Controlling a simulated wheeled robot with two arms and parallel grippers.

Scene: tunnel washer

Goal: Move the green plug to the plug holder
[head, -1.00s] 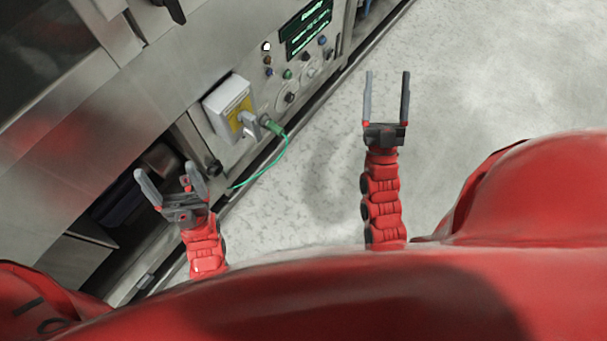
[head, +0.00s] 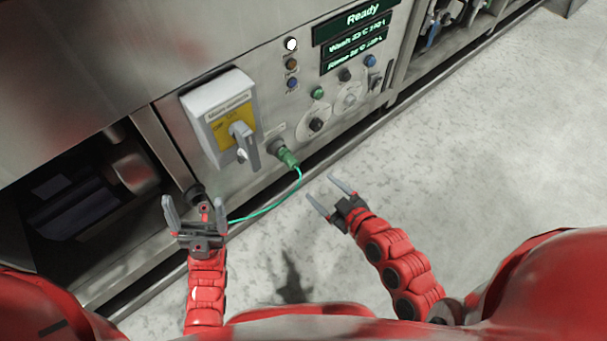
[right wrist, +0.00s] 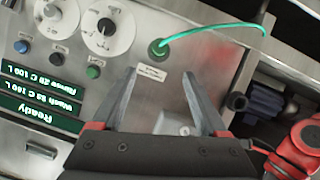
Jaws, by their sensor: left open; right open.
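The green plug (head: 288,157) sits in a round socket (head: 273,146) low on the machine's front panel, with a thin green cable hanging from it. The plug also shows in the right wrist view (right wrist: 158,48), beyond the fingertips. A dark round fitting (head: 196,193), perhaps the plug holder, sticks out at the panel's lower left; it also shows in the right wrist view (right wrist: 237,101). My right gripper (head: 320,187) is open and empty, right of and below the plug, apart from it. My left gripper (head: 193,201) is open and empty in front of the dark fitting.
A white and yellow switch box (head: 215,105) with a grey handle projects left of the plug. Knobs, buttons and a display (head: 358,35) are up and to the right. A dark opening (head: 75,200) lies at the left. The floor (head: 470,150) at right is clear.

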